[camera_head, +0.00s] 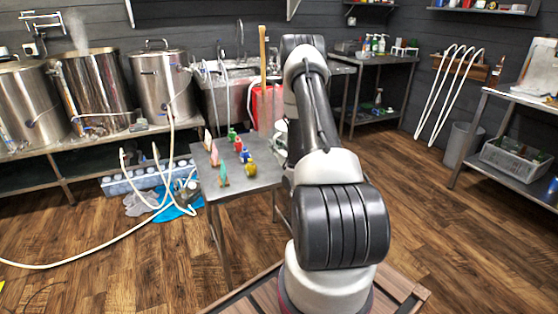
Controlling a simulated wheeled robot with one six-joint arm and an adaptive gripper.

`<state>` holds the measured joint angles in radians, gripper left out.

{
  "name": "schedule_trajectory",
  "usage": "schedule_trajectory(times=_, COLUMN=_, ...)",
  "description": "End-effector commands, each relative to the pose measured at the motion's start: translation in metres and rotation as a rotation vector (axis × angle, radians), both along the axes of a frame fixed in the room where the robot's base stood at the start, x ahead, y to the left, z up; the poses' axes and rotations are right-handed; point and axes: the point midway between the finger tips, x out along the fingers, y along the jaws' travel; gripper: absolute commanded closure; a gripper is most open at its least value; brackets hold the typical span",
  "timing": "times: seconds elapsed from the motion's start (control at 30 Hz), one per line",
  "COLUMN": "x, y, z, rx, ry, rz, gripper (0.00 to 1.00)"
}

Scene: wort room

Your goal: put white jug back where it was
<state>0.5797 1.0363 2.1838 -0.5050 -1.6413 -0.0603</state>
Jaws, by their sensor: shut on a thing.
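My arm reaches out over the small metal table (240,186), and its links hide the space behind them. I cannot make out my gripper, which is hidden behind the arm. A whitish shape (281,134) shows at the arm's left edge, above the table's right side. It is mostly covered, and I cannot tell whether it is the white jug or part of my wrist. No other thing in view is clearly the white jug.
Small colourful bottles (240,146) and upright pointed pieces (214,156) stand on the small table. A red bucket (266,104) with a wooden paddle (262,60) stands behind. Steel kettles (92,88) line the left bench. A white hose (85,252) crosses the floor.

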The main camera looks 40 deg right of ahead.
Motion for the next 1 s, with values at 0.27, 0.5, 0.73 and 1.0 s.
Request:
schedule_trajectory(times=0.27, x=0.000, y=0.000, z=-0.034, rx=-0.002, ry=-0.002, rz=-0.001, gripper=1.00)
schedule_trajectory(times=0.5, x=0.001, y=0.000, z=-0.054, rx=-0.003, ry=-0.003, rz=-0.001, gripper=1.00)
schedule_trajectory(times=0.73, x=0.001, y=0.000, z=-0.054, rx=-0.003, ry=-0.003, rz=-0.001, gripper=1.00)
schedule_trajectory(times=1.0, x=0.000, y=0.000, z=-0.057, rx=-0.001, ry=0.000, rz=-0.001, gripper=0.67)
